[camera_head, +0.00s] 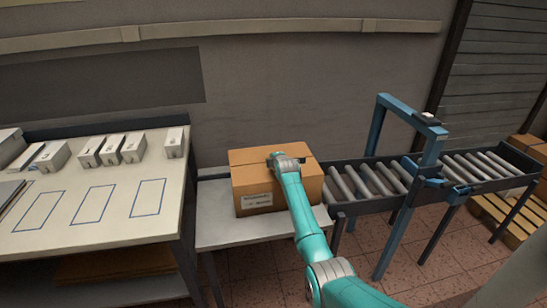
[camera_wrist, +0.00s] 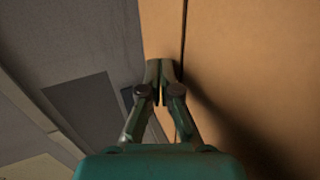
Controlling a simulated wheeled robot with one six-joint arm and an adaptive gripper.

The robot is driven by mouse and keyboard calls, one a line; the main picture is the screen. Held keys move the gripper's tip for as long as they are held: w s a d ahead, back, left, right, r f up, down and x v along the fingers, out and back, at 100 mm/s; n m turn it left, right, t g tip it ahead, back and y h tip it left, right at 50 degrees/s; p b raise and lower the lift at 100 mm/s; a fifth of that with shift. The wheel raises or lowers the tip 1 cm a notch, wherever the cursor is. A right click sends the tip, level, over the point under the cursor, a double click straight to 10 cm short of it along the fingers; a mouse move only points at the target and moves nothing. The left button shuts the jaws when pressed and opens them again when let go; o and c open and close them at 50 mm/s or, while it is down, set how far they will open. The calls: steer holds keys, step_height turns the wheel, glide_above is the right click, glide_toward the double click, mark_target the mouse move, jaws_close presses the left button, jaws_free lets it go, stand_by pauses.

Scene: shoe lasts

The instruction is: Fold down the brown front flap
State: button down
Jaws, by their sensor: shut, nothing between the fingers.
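The brown cardboard box (camera_head: 250,178) stands on a low white table, with a white label on its front. Its top (camera_head: 248,156) looks flat, with the flaps lying across it; I cannot tell the front flap apart from the others. My gripper (camera_head: 275,158) is at the middle of the box top, and my teal arm hides part of the top and front. In the wrist view, the brown cardboard (camera_wrist: 255,70) fills the right side, with a dark seam running through it. My gripper (camera_wrist: 161,68) is shut and empty, its fingertips at or very near the cardboard beside the seam; contact is unclear.
The white table (camera_head: 215,233) holds the box. A roller conveyor (camera_head: 370,182) with a blue gantry (camera_head: 402,112) stands to the right. A workbench (camera_head: 105,225) with several white boxes (camera_head: 133,147) and blue outlines stands to the left. More brown boxes sit on a pallet at far right.

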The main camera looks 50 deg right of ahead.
steer(key=shift+r, duration=0.15)
stand_by(0.3)
steer(key=shift+r, duration=0.6)
step_height(320, 180, up, 14)
stand_by(0.3)
